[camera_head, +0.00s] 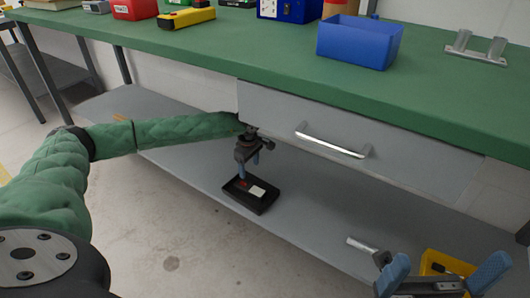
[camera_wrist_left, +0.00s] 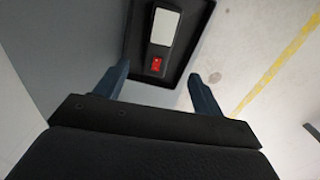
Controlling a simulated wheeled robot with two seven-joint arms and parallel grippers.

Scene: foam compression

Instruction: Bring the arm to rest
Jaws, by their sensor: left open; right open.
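My left arm, in a green sleeve, reaches in from the left of the head view to the front of the workbench. My left gripper (camera_head: 243,177) points down just above a black tray (camera_head: 262,207) on the grey lower shelf. In the left wrist view the left gripper (camera_wrist_left: 158,88) has its two blue fingers apart with nothing between them. A device with a white face and a red part (camera_wrist_left: 164,40) lies in the tray beyond the fingertips. My right gripper (camera_head: 442,272) is at the bottom right of the head view, its blue fingers wide apart and empty.
The green-topped workbench (camera_head: 220,50) has a closed grey drawer (camera_head: 280,115) with a metal handle (camera_head: 333,141) close to my left wrist. A blue bin (camera_head: 358,42) stands on top. A yellow container (camera_head: 447,264) and a metal piece (camera_head: 362,245) sit on the shelf near my right gripper.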

